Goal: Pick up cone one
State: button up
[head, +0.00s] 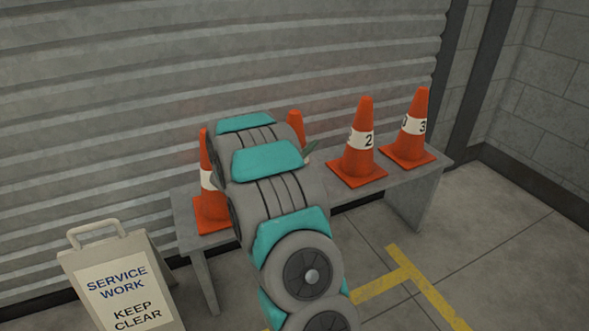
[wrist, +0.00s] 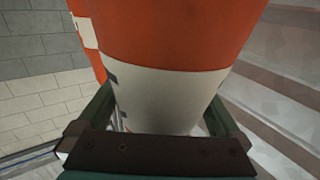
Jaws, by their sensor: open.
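In the wrist view an orange cone (wrist: 175,35) with a white band fills the middle. My gripper (wrist: 162,112) is open, with one finger on each side of that band; I cannot tell whether the fingers touch it. Only dark marks show at the band's left edge, so its number is not readable. In the head view, the orange tip of a cone (head: 296,123) shows behind my arm, which hides the rest of it and most of my gripper. It appears to be the cone between my fingers.
A grey bench (head: 398,190) carries the cones. Cone two (head: 361,150) and cone three (head: 417,128) stand upright to the right; another cone (head: 208,205) is partly hidden at left. A service sign (head: 117,275) stands front left. A corrugated shutter (head: 200,60) is behind.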

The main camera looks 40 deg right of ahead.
jog(key=shift+c, duration=0.2)
grip_shut()
dwell(0.6)
